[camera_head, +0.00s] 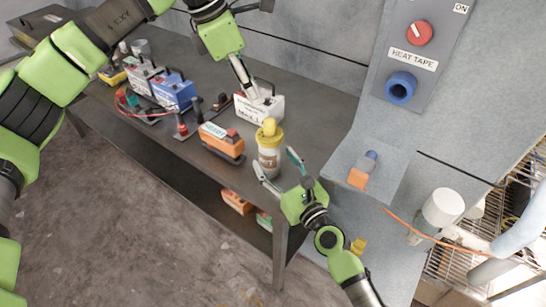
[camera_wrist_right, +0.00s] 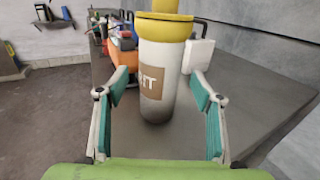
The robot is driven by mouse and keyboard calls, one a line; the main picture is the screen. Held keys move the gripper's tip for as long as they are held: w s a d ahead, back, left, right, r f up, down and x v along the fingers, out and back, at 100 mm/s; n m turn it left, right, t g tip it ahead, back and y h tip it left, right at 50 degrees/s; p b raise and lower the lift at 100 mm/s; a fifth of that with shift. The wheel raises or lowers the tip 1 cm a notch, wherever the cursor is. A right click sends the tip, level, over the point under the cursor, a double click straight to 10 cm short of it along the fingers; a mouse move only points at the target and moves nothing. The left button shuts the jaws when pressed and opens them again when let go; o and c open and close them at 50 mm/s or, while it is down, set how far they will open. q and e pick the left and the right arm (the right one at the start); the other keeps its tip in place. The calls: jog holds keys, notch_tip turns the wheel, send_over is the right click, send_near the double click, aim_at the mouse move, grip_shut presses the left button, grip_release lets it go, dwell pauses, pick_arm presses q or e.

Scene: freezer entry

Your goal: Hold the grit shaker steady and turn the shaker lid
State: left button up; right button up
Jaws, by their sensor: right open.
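The grit shaker (camera_head: 269,160) stands upright near the front right corner of the grey bench. It is a pale cylinder with a brown label, and its label and body also show in the right wrist view (camera_wrist_right: 155,95). Its yellow shaker lid (camera_head: 269,133) is on top; the lid's top is cut off in the right wrist view (camera_wrist_right: 164,27). My right gripper (camera_head: 274,159) is open, its fingers pointing at the shaker, one toward each side, with visible gaps in the wrist view. My left gripper (camera_head: 251,93) is above and behind the shaker, pointing down at a white box; its fingers overlap, so its opening is unclear.
The white labelled box (camera_head: 265,109) is behind the shaker. An orange device (camera_head: 221,139) stands left of it, and blue (camera_head: 173,89) and other devices stand farther left. A grey wall panel with a red knob (camera_head: 419,33) is at right. Bench space right of the shaker is clear.

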jog(key=shift+x, duration=1)
